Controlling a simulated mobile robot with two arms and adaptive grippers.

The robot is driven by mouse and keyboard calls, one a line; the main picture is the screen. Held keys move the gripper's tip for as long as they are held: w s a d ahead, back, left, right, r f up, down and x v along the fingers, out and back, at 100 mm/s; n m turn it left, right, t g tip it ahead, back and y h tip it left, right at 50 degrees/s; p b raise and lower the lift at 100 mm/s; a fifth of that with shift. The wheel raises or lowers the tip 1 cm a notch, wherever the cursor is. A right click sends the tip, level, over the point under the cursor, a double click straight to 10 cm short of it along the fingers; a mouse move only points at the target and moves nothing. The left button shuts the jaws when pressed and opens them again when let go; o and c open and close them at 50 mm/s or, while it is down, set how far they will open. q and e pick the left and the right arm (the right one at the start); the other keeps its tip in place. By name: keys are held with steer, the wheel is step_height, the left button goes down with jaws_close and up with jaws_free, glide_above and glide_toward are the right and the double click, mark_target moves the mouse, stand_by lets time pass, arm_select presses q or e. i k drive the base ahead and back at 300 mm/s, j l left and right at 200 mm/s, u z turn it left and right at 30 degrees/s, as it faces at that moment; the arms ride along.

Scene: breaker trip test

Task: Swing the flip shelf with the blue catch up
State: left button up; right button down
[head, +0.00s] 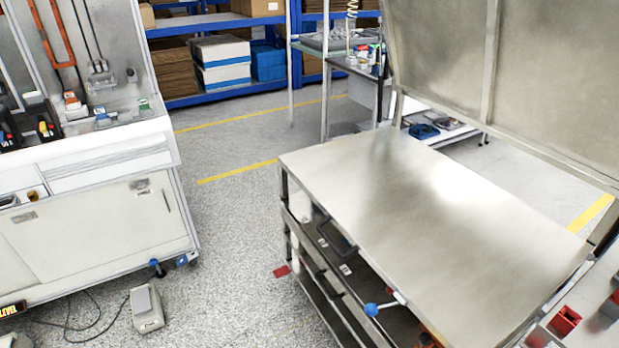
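A pale panel (100,228) hangs down flat against the front of the white bench at the left. A blue knob (154,263) and a small blue piece (182,260) sit at its lower right corner. A steel-topped cart (410,215) stands at the right with its top level. Another blue ball knob (371,309) on a short rod sticks out under its front edge. I cannot tell for certain which blue part is the catch of the flip shelf; the hanging panel looks like a lowered shelf. Neither of my grippers is in view.
A grey foot pedal (146,308) with a cable lies on the floor before the bench. A large upright panel (540,80) rises behind the cart. Blue racks (215,97) with boxes stand at the back. Speckled floor (235,240) between bench and cart is clear.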

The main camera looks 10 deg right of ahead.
mark_target(473, 261)
steer(key=i+j+z, duration=0.35)
steer(key=j, duration=0.3)
steer(key=i+j+z, duration=0.15)
steer(key=j, duration=0.25)
steer(key=i, duration=0.05)
